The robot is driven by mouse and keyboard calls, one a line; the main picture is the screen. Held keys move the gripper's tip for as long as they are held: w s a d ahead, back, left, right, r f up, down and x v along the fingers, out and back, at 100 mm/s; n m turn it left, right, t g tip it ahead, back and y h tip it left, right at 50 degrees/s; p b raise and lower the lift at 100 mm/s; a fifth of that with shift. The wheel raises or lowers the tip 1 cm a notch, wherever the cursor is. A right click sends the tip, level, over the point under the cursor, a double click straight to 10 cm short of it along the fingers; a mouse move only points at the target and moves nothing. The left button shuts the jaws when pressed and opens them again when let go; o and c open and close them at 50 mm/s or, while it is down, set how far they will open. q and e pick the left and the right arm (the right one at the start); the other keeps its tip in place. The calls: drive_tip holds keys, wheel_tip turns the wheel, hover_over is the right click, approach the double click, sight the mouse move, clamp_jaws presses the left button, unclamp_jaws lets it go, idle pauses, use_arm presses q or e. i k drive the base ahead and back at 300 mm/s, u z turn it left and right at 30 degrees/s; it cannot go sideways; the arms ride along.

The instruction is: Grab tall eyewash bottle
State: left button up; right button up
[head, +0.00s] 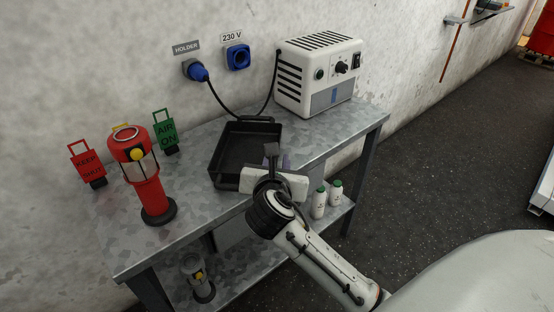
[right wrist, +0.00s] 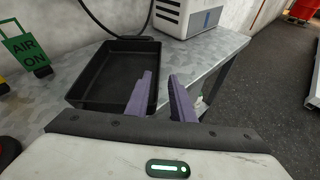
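Two white eyewash bottles with green caps stand upright on the lower shelf, below the bench top at its right part. The left bottle (head: 319,203) looks a little taller than the right bottle (head: 335,193), but it also stands nearer. In the right wrist view only a small white and green bit shows past the bench edge, behind the right finger. My right gripper (head: 279,163) is over the bench's front edge by the black tray, above and left of the bottles. Its purple fingers (right wrist: 161,76) are apart with nothing between them. My left gripper is not in view.
A black tray (head: 221,179) sits on the metal bench (head: 197,217), with a white power unit (head: 318,78) behind right. A red lantern-like device (head: 149,186) and red and green tags stand left. A grey device (head: 197,277) is on the lower shelf (head: 238,282).

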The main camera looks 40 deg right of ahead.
sight(319, 199)
drive_tip(key=z, duration=1.45)
